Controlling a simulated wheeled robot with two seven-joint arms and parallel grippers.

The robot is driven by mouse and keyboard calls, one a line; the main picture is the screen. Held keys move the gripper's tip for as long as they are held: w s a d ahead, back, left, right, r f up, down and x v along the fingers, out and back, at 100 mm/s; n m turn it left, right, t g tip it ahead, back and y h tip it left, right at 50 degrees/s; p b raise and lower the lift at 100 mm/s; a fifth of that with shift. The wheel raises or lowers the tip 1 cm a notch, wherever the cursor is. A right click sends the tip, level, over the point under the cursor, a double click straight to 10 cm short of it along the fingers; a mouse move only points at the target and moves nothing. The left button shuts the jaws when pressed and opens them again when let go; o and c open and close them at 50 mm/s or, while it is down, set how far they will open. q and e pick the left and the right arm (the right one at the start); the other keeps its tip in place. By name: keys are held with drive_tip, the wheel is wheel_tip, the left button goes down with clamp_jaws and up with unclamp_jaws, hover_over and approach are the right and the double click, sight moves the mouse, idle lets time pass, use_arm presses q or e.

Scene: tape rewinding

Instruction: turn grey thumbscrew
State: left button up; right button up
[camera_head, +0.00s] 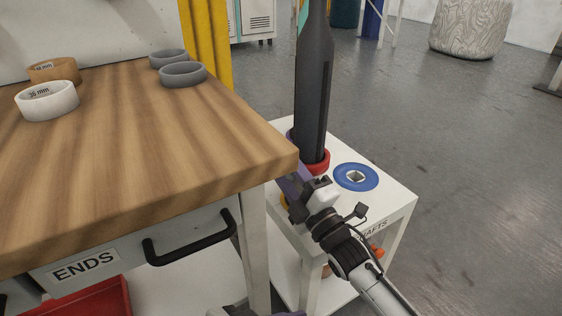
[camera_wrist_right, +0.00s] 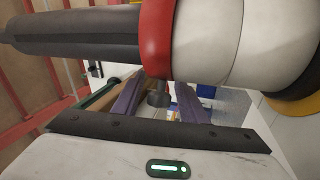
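The grey thumbscrew (camera_wrist_right: 158,98) shows in the right wrist view, sticking out by the red collar (camera_wrist_right: 157,40). In the head view, the red collar (camera_head: 319,162) is around the foot of a dark upright post (camera_head: 313,90); the thumbscrew cannot be made out there. My right gripper (camera_head: 292,180) is beside the collar. In the right wrist view its two purple fingers (camera_wrist_right: 158,103) stand apart on either side of the thumbscrew, with gaps visible. A purple sliver at the head view's bottom edge may be my left gripper (camera_head: 286,314).
The post stands on a white stand (camera_head: 392,184) beside a blue disc (camera_head: 356,177) with a square centre. A wooden bench (camera_head: 130,150) with several tape rings is close at left; its corner nearly reaches the collar. Open floor (camera_head: 480,200) lies right.

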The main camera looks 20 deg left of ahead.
drive_tip(key=shift+d, duration=0.1)
